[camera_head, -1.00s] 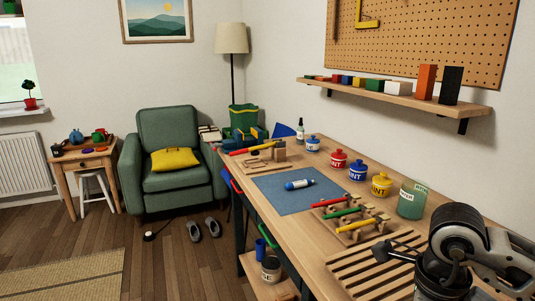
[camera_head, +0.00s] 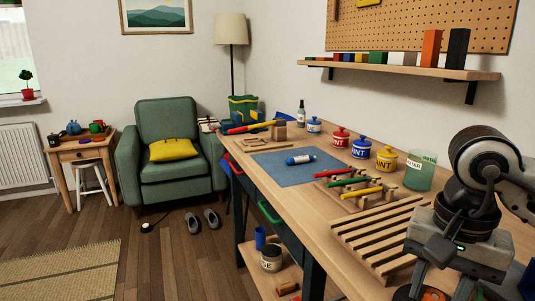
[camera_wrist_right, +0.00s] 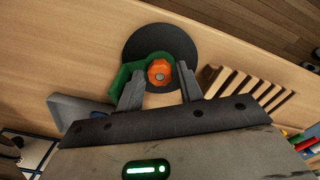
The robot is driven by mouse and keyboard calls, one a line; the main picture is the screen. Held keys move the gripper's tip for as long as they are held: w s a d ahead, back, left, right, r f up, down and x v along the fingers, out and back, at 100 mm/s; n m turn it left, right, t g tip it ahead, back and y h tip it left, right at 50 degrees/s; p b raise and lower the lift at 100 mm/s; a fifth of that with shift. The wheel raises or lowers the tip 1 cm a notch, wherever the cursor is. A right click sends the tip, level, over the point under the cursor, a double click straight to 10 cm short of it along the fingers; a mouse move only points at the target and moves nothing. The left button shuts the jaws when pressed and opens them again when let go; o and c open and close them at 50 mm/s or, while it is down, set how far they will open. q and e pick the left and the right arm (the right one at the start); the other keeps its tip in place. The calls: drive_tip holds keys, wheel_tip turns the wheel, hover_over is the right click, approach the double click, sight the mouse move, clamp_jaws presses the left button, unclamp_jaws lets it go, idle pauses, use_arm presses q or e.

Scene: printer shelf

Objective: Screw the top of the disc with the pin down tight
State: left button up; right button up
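A dark round disc (camera_wrist_right: 180,38) lies on the wooden bench in the right wrist view. An orange knob-like top (camera_wrist_right: 160,72) with a small grey centre sits at its near edge, partly ringed by a green part (camera_wrist_right: 122,74). My right gripper (camera_wrist_right: 160,80) is open, with one finger on each side of the orange top and a gap visible. In the head view my right gripper (camera_head: 432,285) points down at the bottom right, with a bit of orange (camera_head: 433,293) below it. Whether the top is tight cannot be told. My left gripper is not in view.
A slatted wooden rack (camera_head: 375,235) lies close to my right gripper on the bench. Behind it are coloured-handled tools (camera_head: 350,183), paint pots (camera_head: 387,159), a water jar (camera_head: 420,170) and a blue mat (camera_head: 268,170). A wall shelf (camera_head: 400,68) hangs above.

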drive_tip(key=c, duration=0.5)
drive_tip(key=m, duration=0.3)
drive_tip(key=shift+m, duration=0.4)
drive_tip(key=m, duration=0.3)
drive_tip(key=shift+m, duration=0.3)
drive_tip(key=m, duration=0.5)
drive_tip(key=m+p, duration=0.1)
drive_tip(key=m, duration=0.4)
drive_tip(key=shift+f, duration=0.1)
drive_tip(key=o, duration=0.5)
